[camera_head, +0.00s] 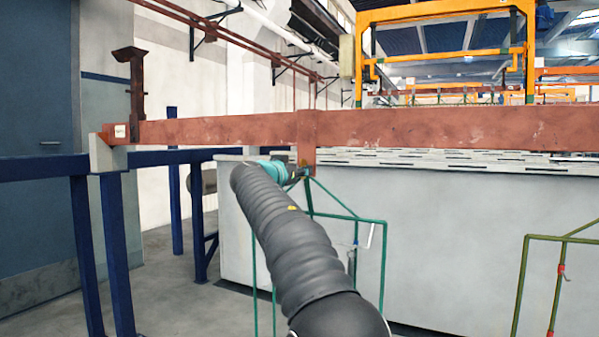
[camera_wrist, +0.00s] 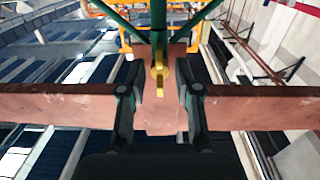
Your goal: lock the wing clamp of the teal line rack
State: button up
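The teal line rack (camera_head: 384,260) hangs from the rust-red beam (camera_head: 420,131), with its thin frame partly behind my arm. Its hook and stem show in the wrist view (camera_wrist: 158,18), in front of the beam. The wing clamp (camera_wrist: 159,82) is a small yellow piece at the stem's end and looks upright in that picture. My gripper (camera_wrist: 158,70) is open, one dark finger on each side of the wing clamp. Gaps show on both sides, so the fingers look clear of it. In the head view my arm reaches the beam and mostly hides the gripper and clamp.
A long pale tank (camera_head: 450,220) stands behind the racks. A blue support frame (camera_head: 120,250) carries the beam's left end. Grey floor is clear at lower left.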

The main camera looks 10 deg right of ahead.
jog(key=shift+a, duration=0.1)
jog(key=v, duration=1.2)
